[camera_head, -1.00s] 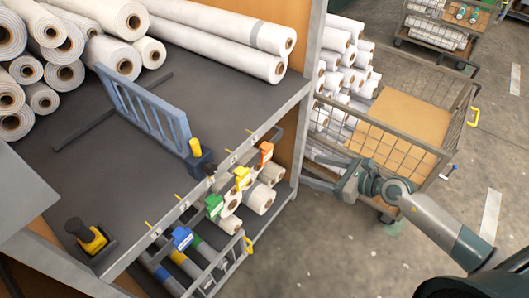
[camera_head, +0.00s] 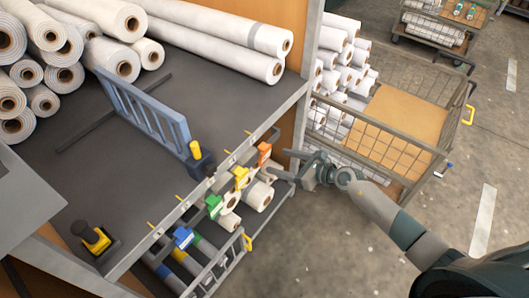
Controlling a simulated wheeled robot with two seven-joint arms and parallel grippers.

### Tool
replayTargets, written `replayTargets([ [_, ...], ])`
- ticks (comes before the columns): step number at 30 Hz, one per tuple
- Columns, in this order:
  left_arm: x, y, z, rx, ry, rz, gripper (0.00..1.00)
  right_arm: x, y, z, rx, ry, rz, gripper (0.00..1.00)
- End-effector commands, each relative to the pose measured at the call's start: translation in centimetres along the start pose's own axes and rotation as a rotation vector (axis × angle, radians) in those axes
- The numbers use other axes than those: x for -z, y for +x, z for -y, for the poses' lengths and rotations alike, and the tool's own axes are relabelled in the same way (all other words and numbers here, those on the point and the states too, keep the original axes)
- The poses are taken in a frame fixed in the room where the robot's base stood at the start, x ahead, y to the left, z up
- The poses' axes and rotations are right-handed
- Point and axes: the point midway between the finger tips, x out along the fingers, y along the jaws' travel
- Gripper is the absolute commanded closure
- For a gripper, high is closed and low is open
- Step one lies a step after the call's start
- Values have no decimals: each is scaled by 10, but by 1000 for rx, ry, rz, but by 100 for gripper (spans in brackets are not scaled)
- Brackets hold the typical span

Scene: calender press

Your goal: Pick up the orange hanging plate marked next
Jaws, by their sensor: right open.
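The orange hanging plate (camera_head: 264,152) hangs from the front edge of the dark table, the rightmost in a row of coloured plates. To its left hang the yellow plate (camera_head: 241,177), the green plate (camera_head: 214,205) and the blue plate (camera_head: 183,236). My right gripper (camera_head: 283,165) comes in from the right. Its fingers are open and empty, close to the right of the orange plate; whether they touch it I cannot tell. My left gripper is not in view.
The table edge (camera_head: 225,160) runs diagonally, with yellow pegs along it. White rolls (camera_head: 259,195) lie on the shelf below the plates. A wire cart (camera_head: 399,134) with a brown board stands behind my right arm. Floor at the lower middle is clear.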

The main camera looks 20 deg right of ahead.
Motion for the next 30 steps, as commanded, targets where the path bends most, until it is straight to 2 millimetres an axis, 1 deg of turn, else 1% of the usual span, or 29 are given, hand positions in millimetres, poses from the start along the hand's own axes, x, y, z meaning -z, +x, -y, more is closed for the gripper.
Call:
replayTargets([
  [3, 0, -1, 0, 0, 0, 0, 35, -1, 5, 0, 0, 0, 1, 34],
  [12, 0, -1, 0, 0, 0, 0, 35, 0, 5, 0, 0, 0, 0, 34],
  [16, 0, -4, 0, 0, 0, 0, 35, -1, 10, -1, 0, 2, 1, 34],
  [23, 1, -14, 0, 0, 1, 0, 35, -4, 35, -5, -1, 3, 1, 34],
  [27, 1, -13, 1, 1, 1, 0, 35, -2, 50, -5, 0, 1, 1, 34],
  [30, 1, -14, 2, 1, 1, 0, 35, -1, 55, -4, 0, 0, -1, 34],
])
